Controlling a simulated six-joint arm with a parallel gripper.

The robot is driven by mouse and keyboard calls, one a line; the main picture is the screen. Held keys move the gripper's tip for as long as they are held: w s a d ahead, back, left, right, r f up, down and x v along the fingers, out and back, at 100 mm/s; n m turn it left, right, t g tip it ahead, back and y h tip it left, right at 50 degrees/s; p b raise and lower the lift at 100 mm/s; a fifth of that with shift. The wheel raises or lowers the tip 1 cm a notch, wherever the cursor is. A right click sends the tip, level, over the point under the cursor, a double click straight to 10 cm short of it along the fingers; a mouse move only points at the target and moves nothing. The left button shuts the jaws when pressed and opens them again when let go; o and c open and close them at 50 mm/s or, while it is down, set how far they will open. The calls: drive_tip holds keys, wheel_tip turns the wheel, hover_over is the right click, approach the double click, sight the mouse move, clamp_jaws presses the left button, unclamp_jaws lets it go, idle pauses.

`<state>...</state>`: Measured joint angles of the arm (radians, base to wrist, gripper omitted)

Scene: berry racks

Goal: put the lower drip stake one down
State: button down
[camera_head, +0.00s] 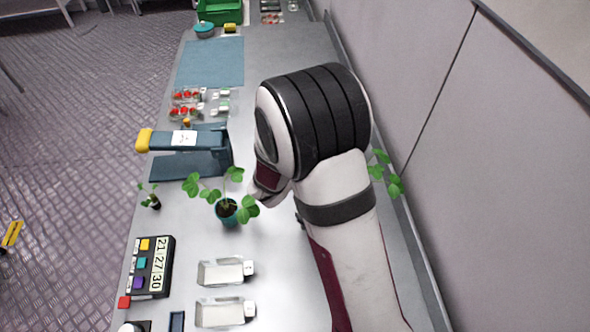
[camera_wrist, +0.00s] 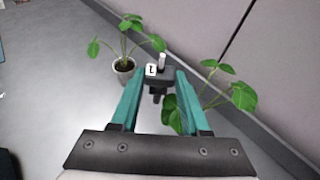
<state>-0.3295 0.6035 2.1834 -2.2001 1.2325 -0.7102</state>
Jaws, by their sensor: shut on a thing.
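In the wrist view, my gripper (camera_wrist: 157,88) has its two teal fingers shut on drip stake one (camera_wrist: 159,79), a small dark piece with a white label marked 1 and a pale peg on top. The stake's dark lower end points down between the fingers. A potted plant (camera_wrist: 123,65) stands beyond the left finger. Another leafy plant (camera_wrist: 186,103) is partly hidden behind the right finger. In the head view, my arm hides the gripper and the stake.
In the head view, a plant in a teal pot (camera_head: 227,211) and a small seedling (camera_head: 154,201) stand left of my arm. A blue stand with a yellow end (camera_head: 144,141), a black display box (camera_head: 152,268) and clear trays (camera_head: 222,271) are on the bench. A wall runs along the right.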

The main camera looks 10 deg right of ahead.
drive_tip(key=shift+w+a+f, duration=0.75)
drive_tip(key=shift+a+f, duration=0.85)
drive_tip(key=shift+f, duration=0.15)
drive_tip(key=shift+w+a+f, duration=0.7)
drive_tip(key=shift+a+f, duration=0.85)
drive_tip(key=shift+f, duration=0.15)
drive_tip(key=shift+w+a+f, duration=0.75)
drive_tip(key=shift+a+f, duration=0.85)
drive_tip(key=shift+f, duration=0.15)
drive_tip(key=shift+c, duration=1.9)
unclamp_jaws()
drive_tip(key=shift+f, duration=0.1)
